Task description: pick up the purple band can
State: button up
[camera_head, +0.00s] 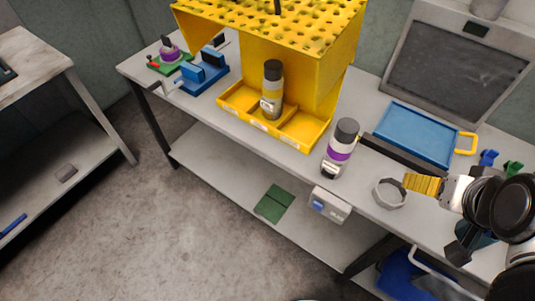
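The purple band can (340,151) stands upright near the front edge of the grey workbench, just right of the yellow stand. It has a dark grey cap, a pale body, a purple band and a dark mark low on its front. My gripper (459,252) seems to be the dark end of my arm at the lower right, well apart from the can. Its fingers are not clear, so I cannot tell whether it is open or shut.
A similar can with a yellowish band (272,92) stands in the yellow tray (313,145). A black bar (403,155), a blue tray (418,132) and a grey ring (388,194) lie right of the purple band can. A white box (330,205) is below the bench edge.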

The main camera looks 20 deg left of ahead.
aim_at(337, 155)
jog(key=u, duration=0.7)
jog(key=k+l+z, duration=0.1)
jog(key=k+z, duration=0.15)
jog(key=k, duration=0.15)
jog(key=k+l+z, duration=0.2)
jog(key=k, duration=0.2)
